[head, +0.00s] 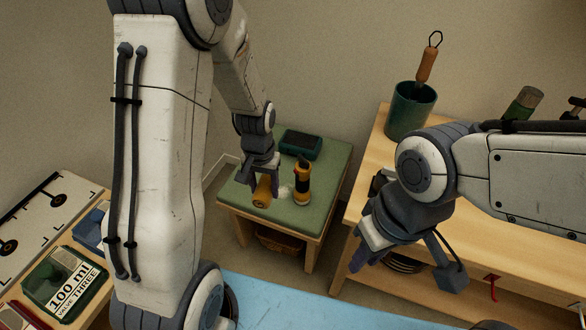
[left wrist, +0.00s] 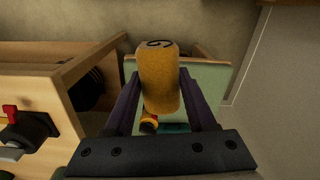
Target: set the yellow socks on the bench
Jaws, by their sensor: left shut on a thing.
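The yellow socks (head: 262,190), a rolled bundle, are between the fingers of my left gripper (head: 260,178). In the left wrist view the socks (left wrist: 160,80) stand between the two dark fingers, with a dark spiral mark on their end. The low wooden bench with a green top (head: 325,165) is under my left gripper. The socks are over its front left part; I cannot tell whether they touch it. My right gripper (head: 365,255) hangs in front of the wooden shelf unit, and its jaw opening is not clear.
A black and yellow torch-like object (head: 302,182) stands on the bench just right of the socks. A dark green box (head: 300,145) lies at the back. A wooden shelf unit (head: 480,265) stands right, bearing a green pot (head: 410,110). A blue mat (head: 275,305) lies in front.

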